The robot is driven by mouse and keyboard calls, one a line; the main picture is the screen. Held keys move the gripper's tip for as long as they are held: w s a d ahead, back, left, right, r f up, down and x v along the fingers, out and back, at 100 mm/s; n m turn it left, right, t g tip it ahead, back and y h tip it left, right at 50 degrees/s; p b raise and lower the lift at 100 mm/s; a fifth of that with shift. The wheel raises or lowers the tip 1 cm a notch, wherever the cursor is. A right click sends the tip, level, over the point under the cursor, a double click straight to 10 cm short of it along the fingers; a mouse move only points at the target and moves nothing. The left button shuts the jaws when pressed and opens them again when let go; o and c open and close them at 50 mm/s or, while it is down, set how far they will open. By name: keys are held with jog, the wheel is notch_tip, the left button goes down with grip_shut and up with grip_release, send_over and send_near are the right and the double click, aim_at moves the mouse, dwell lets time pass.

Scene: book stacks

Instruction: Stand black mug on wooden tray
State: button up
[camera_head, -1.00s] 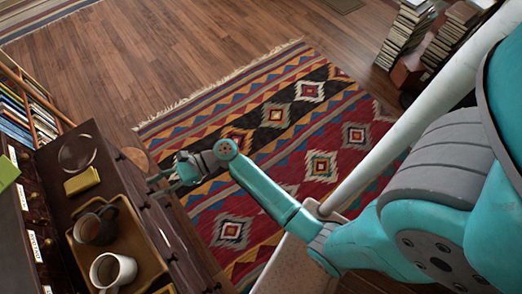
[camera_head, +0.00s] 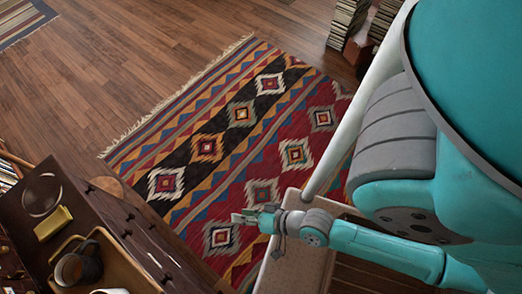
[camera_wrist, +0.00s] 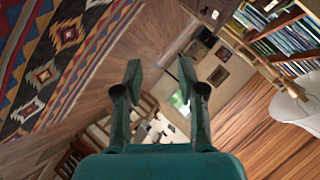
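The tray lies on a dark cabinet top (camera_head: 95,215). My gripper (camera_head: 238,217) is well to the right of the tray, over the rug side, apart from the mug. In the wrist view my gripper (camera_wrist: 160,70) has its two fingers spread with nothing between them. The mug and tray are not clearly seen in the wrist view.
A white mug (camera_head: 110,291) shows at the bottom edge, partly cut off. A yellow block (camera_head: 53,223) and a round dish (camera_head: 42,195) lie on the cabinet top. A patterned rug (camera_head: 235,145) covers the open floor. Book stacks (camera_head: 347,22) stand at the top right.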

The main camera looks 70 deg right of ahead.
jog(key=s+r+n+t, duration=0.1)
jog(key=s+r+n, duration=0.3)
jog(key=r, duration=0.4)
jog(key=s+d+r+n+t+h, duration=0.1)
jog(key=s+r+n+t, duration=0.1)
jog(key=r+n, duration=0.4)
jog(key=shift+s+d+r+n, duration=0.25)
jog(key=shift+s+r+n, duration=0.05)
jog(key=shift+s+r, duration=0.6)
